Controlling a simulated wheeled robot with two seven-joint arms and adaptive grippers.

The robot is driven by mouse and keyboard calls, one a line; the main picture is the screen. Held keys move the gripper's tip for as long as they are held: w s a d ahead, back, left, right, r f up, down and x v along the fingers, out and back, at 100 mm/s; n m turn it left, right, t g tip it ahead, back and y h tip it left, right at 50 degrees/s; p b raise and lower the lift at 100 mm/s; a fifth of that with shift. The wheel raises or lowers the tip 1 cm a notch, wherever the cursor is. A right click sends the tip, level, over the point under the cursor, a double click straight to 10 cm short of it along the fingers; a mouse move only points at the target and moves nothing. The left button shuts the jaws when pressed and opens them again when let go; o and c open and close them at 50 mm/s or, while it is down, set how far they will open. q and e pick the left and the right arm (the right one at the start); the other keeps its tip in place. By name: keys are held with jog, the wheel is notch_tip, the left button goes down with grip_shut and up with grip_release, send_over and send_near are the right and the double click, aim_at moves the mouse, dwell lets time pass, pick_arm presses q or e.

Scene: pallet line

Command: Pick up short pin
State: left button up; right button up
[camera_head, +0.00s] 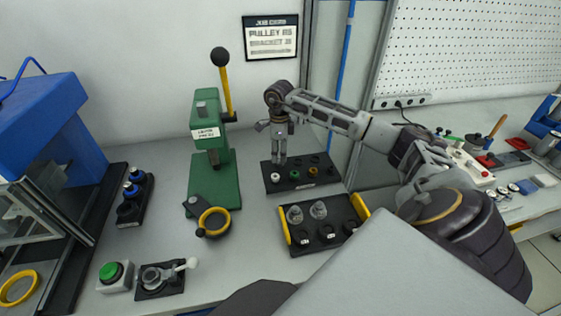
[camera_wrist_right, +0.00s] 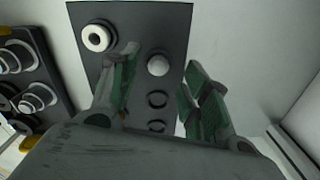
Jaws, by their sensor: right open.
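My right gripper (camera_head: 279,160) points down over the dark pin tray (camera_head: 307,183) at the back of the bench. In the right wrist view its green-padded fingers (camera_wrist_right: 161,76) are apart and empty. A pale round pin top (camera_wrist_right: 158,65), likely the short pin, shows between the fingers in that view; contact cannot be told. In the head view the gripper may hide it. A white ring-shaped part (camera_wrist_right: 97,37) sits in the same tray. My left gripper is not in view.
A black tray with yellow handles (camera_head: 284,231) holds two grey pulleys (camera_head: 318,210) in front of the pin tray. A green press (camera_head: 211,160) with a raised lever stands to the left. A green button box (camera_head: 114,275) is front left.

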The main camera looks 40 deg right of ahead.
jog(key=shift+s+f, duration=0.1)
jog(key=shift+f, duration=1.55)
grip_shut()
